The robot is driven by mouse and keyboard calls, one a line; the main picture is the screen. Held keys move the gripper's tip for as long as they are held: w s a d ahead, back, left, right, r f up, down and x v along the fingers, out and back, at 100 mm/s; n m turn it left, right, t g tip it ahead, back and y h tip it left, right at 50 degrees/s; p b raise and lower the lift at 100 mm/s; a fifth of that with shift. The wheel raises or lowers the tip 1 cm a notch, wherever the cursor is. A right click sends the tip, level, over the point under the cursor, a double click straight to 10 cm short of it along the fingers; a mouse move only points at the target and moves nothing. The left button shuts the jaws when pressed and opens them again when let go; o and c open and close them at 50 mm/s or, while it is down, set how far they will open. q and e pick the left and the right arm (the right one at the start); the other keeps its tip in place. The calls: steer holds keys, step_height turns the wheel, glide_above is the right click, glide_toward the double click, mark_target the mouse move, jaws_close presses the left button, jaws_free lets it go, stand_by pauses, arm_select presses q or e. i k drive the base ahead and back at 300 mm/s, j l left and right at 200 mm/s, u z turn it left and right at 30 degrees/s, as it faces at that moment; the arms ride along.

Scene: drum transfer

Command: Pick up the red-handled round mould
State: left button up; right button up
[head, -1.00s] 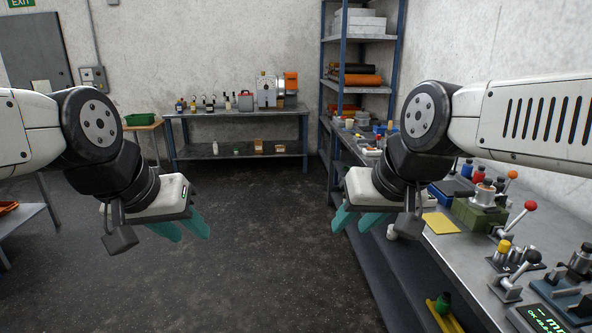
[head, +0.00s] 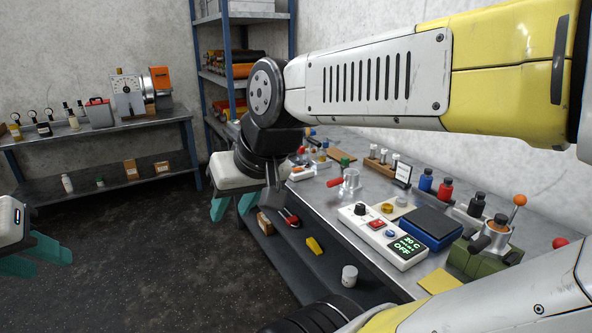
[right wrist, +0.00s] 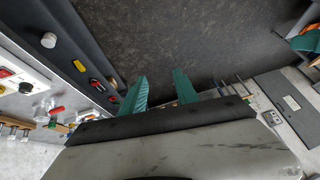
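The red-handled round mould (head: 351,180) appears to be the small round metal piece with a red handle sticking out to the left, standing on the metal workbench (head: 318,190). It also shows in the right wrist view (right wrist: 42,116). My right gripper (head: 232,207) is open and empty, with its teal fingers apart, left of the bench edge and of the mould. In the right wrist view (right wrist: 160,88) its fingers point over dark floor. My left gripper (head: 35,257) is at the left edge of the head view, partly cut off, fingers apart and empty.
A white control box (head: 383,236), a blue-based scale (head: 430,228) and bottles (head: 445,189) stand right of the mould. A lower shelf (head: 285,262) holds a white jar (head: 349,275) and small items. Open floor (head: 150,270) lies left of the bench.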

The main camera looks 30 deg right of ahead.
mark_target(350, 183)
steer(key=i+z, duration=0.35)
steer(key=i, duration=0.15)
steer(key=i+j+z, duration=0.15)
steer(key=i+z, duration=0.2)
steer(key=i, duration=0.15)
steer(key=i+z, duration=0.25)
steer(key=z, duration=0.15)
steer(key=i+z, duration=0.55)
steer(key=z, duration=0.2)
